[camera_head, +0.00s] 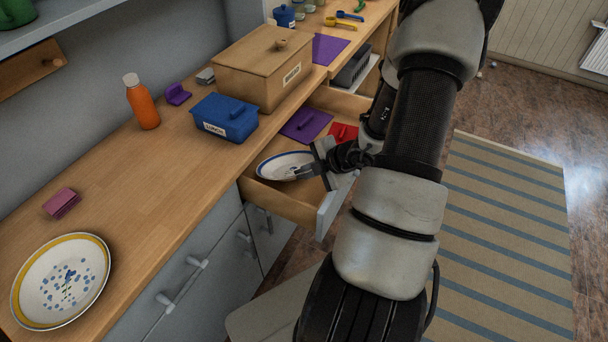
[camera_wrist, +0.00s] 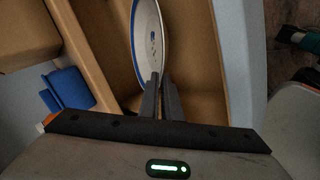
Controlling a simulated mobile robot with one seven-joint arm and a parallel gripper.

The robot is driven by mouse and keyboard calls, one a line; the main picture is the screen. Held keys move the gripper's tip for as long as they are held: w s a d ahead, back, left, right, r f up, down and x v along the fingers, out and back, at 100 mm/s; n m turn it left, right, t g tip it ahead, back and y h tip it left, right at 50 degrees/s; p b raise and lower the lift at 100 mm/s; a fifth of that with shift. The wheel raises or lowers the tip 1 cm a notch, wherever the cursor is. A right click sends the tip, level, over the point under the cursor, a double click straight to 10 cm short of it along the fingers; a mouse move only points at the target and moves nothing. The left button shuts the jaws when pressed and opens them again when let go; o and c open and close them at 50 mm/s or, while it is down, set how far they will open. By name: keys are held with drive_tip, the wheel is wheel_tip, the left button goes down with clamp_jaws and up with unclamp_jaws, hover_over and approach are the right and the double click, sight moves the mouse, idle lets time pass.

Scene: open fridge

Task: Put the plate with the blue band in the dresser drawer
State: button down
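The plate with the blue band (camera_head: 283,165) is white with a thin blue rim and sits in or just over the left part of the open drawer (camera_head: 291,205). I cannot tell whether it touches the drawer floor. My gripper (camera_head: 303,173) reaches in from the right at the plate's near edge. In the wrist view, my gripper's two fingers (camera_wrist: 160,96) are close together with the rim of the plate (camera_wrist: 149,40) between them. The drawer's wooden inside (camera_wrist: 201,60) shows around the plate.
On the counter are a blue lunch box (camera_head: 224,117), wooden box (camera_head: 262,75), orange bottle (camera_head: 143,105), pink sponge-like block (camera_head: 61,202) and yellow-banded plate (camera_head: 38,311).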

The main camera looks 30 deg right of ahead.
drive_tip(key=shift+r, duration=0.1)
drive_tip(key=c, duration=2)
unclamp_jaws()
drive_tip(key=p+v, duration=0.3)
drive_tip(key=v, duration=0.9)
drive_tip(key=shift+p, duration=0.4)
